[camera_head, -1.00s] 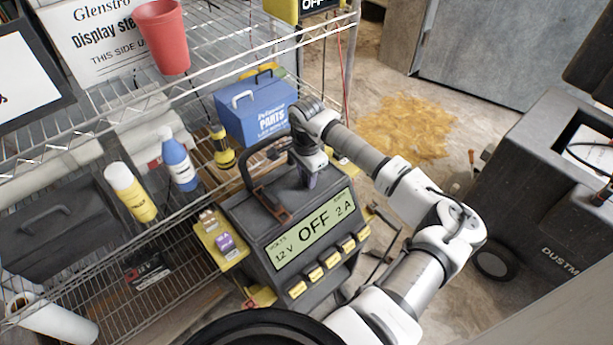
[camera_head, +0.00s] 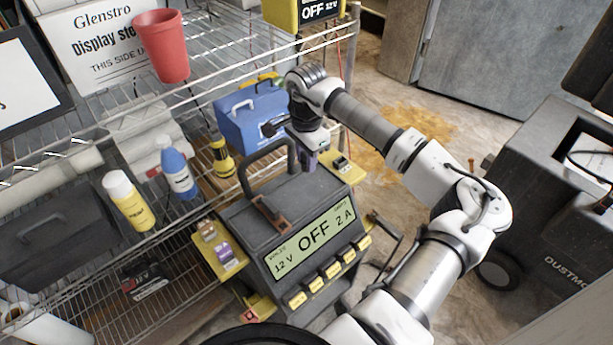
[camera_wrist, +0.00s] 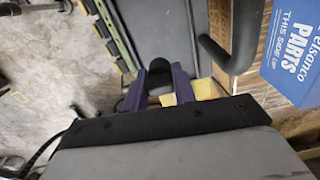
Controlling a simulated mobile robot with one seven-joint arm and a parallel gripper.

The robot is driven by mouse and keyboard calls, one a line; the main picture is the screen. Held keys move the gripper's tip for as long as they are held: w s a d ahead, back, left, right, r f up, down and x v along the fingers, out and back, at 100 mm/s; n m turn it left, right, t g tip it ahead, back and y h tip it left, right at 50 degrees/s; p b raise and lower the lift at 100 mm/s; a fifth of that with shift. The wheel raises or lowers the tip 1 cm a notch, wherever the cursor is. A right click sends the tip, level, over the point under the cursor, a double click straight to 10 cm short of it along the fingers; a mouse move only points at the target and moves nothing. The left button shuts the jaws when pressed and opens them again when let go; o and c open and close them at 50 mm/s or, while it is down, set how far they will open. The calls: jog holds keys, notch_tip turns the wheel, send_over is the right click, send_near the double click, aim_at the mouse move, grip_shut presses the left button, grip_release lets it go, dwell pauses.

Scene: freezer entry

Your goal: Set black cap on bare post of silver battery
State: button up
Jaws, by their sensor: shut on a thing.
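My gripper (camera_head: 307,160) points down behind the top of the dark charger, near its handle. In the wrist view its two purple fingers (camera_wrist: 159,90) are shut on a small black piece, which looks like the black cap (camera_wrist: 160,74). The cap is mostly hidden by the fingers in the head view. A yellow side tray (camera_head: 356,177) lies just right of the gripper, with a small dark and pale block (camera_head: 342,163) on it. I cannot make out for sure which thing is the silver battery, or see its bare post.
The charger (camera_head: 285,203) reads OFF, with a raised handle (camera_head: 243,172) beside the gripper. A blue parts box (camera_head: 235,128) stands behind. A left yellow tray (camera_head: 207,262) holds small blocks. Bottles (camera_head: 128,200) and wire shelving (camera_head: 75,160) fill the left.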

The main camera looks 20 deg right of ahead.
notch_tip(320, 180, up, 10)
jog(key=shift+r, duration=0.1)
jog(key=shift+r+p, duration=0.9)
jog(key=shift+r, duration=1.25)
